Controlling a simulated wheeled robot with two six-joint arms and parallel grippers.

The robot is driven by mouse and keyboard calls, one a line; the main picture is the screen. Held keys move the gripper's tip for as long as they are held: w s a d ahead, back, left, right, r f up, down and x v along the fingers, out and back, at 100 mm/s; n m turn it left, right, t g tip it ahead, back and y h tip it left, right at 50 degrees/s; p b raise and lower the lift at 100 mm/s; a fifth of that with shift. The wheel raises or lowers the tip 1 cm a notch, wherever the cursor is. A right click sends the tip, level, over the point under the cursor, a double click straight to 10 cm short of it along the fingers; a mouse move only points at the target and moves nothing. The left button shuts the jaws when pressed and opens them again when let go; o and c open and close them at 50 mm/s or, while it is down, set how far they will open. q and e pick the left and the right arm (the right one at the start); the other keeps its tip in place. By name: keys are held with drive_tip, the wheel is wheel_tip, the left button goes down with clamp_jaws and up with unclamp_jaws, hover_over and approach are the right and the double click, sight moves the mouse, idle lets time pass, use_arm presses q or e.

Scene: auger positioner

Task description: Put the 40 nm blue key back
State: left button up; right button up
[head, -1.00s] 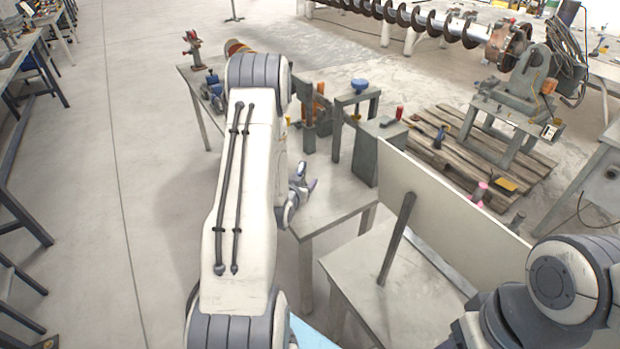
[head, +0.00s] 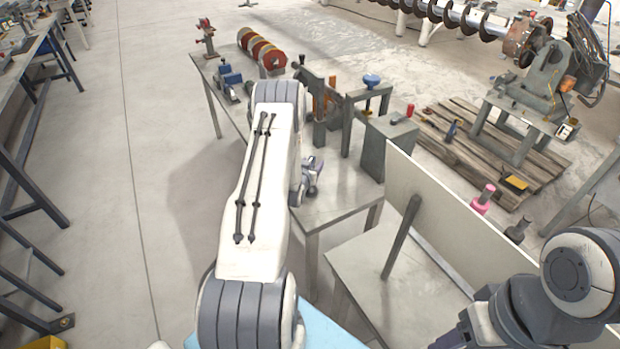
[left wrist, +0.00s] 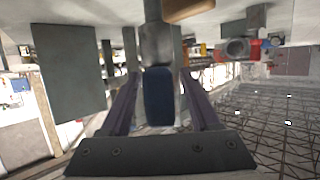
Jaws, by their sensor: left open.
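My left gripper (head: 312,176) is over the near table and looks small and partly hidden by my arm in the head view. In the left wrist view its two dark fingers (left wrist: 160,78) are open. A dark blue rounded piece (left wrist: 158,97), likely the blue key, shows between them, in line with a grey cylinder. I cannot tell whether the fingers touch it. A bright blue knob (head: 372,80) sits on a small grey stand farther back in the head view; whether it belongs to the key is unclear. My right gripper is out of view.
A grey block (head: 388,148) with a red piece (head: 410,110) stands right of the gripper. Coloured discs (head: 262,50) and a blue vise (head: 230,78) are behind it. Open floor lies left.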

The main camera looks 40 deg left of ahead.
use_arm(q)
drive_tip(key=shift+w+a+f, duration=0.15)
drive_tip(key=shift+w+f, duration=0.05)
drive_tip(key=shift+w, duration=0.2)
clamp_jaws()
drive_tip(key=shift+r, duration=0.1)
idle(1.1)
